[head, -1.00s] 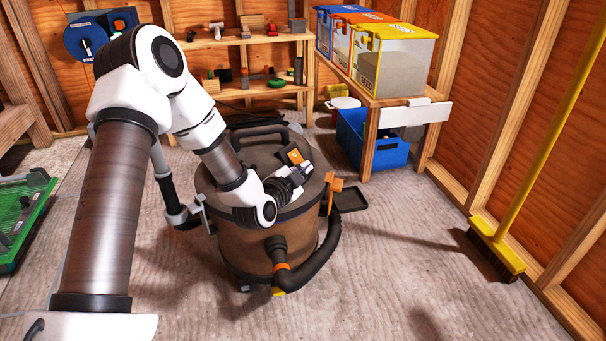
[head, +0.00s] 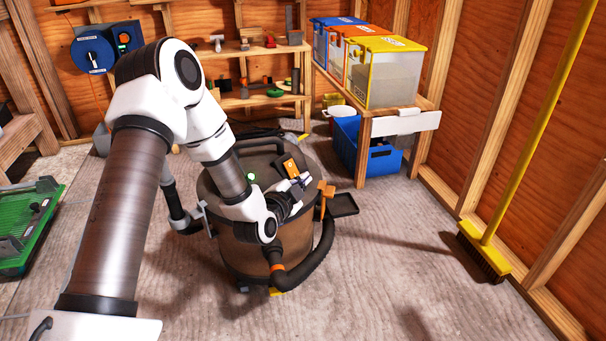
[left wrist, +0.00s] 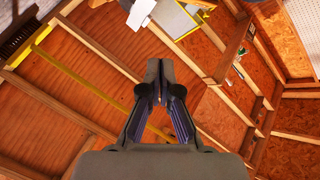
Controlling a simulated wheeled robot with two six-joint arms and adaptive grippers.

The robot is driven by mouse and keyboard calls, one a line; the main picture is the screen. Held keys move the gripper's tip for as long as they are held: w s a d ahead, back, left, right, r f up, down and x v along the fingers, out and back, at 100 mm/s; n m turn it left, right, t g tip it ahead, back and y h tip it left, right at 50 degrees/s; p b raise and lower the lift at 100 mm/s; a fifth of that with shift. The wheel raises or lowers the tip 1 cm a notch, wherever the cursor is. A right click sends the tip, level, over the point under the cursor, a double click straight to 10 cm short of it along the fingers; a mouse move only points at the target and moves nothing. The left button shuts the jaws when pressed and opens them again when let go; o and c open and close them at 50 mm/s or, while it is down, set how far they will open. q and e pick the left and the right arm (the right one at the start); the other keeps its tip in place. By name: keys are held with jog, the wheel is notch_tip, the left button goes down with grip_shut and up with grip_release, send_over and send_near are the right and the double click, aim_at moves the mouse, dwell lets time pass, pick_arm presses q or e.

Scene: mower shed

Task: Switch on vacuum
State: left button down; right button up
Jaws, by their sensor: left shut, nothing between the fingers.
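The vacuum (head: 240,235) is a brown drum with a dark lid, standing upright on the floor in the middle of the head view. A small green light (head: 251,176) shows on its lid, beside my arm. An orange-and-dark piece (head: 290,166) sits on the lid just behind my left gripper (head: 301,181). The gripper is shut and empty, low over the right side of the lid; I cannot tell whether it touches anything. The left wrist view shows its closed fingertips (left wrist: 160,68) pointing at walls, with no vacuum visible. My arm hides part of the lid. My right gripper is out of view.
A black hose (head: 310,268) curves around the vacuum's front right. A wooden bench (head: 362,150) with bins and a blue crate (head: 383,160) stands behind at right. A yellow broom (head: 485,240) leans at far right. A green board (head: 28,225) lies at left. The right foreground floor is clear.

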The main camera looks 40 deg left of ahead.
pick_arm(q)
jog(key=a+f+p+v, duration=0.1)
jog(key=p+v, duration=0.1)
jog(key=v, duration=0.4)
jog(key=shift+s+d, duration=0.3)
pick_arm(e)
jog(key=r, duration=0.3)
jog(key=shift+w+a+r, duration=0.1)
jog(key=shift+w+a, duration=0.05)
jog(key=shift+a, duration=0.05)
pick_arm(q)
jog(key=shift+r, duration=0.1)
